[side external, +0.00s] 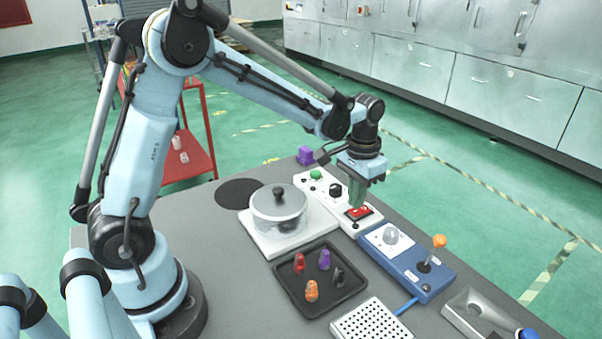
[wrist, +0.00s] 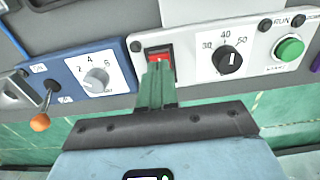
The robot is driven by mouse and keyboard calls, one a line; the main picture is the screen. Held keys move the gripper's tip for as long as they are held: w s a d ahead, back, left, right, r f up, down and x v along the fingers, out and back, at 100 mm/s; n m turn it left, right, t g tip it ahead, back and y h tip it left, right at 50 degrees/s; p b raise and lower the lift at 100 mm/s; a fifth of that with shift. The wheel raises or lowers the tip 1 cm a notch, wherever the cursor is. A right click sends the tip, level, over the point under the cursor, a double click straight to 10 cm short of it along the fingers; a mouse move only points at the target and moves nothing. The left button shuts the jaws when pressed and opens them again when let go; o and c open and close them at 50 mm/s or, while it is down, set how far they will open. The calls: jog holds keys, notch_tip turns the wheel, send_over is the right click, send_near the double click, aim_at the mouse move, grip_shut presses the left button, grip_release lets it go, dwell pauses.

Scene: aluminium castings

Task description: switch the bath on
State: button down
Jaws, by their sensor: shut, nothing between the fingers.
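A white control panel (wrist: 275,71) carries a red rocker switch (wrist: 161,54), a black knob (wrist: 229,61) with a 30-40-50 scale, and a green button (wrist: 289,48) marked RUN. The rocker also shows in the side view (side external: 364,211). My gripper (wrist: 157,66) is shut and empty, its green fingers pointing at the rocker. In the side view my gripper (side external: 357,205) is right above or on it; I cannot tell whether it touches. The fingers hide part of the rocker, so its position is unclear. A lidded clear pot (side external: 278,212) stands on a white base (side external: 262,243) beside the panel.
A blue box (side external: 391,262) with a grey knob and an orange-tipped lever is beside the panel. A black tray (side external: 292,292) holds several small coloured pieces. A white perforated block (side external: 371,322) is near the front. A purple object (side external: 305,155) is at the back.

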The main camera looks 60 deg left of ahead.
aim_at(353, 212)
jog(key=shift+f, duration=0.9)
dwell(0.3)
jog(key=shift+r, duration=3.55)
jog(key=shift+s, duration=0.1)
jog(key=s+r+t, duration=0.3)
jog(key=s+t, duration=0.4)
jog(key=s, duration=0.6)
jog(key=shift+s+d, duration=0.25)
jog(key=shift+s, duration=0.05)
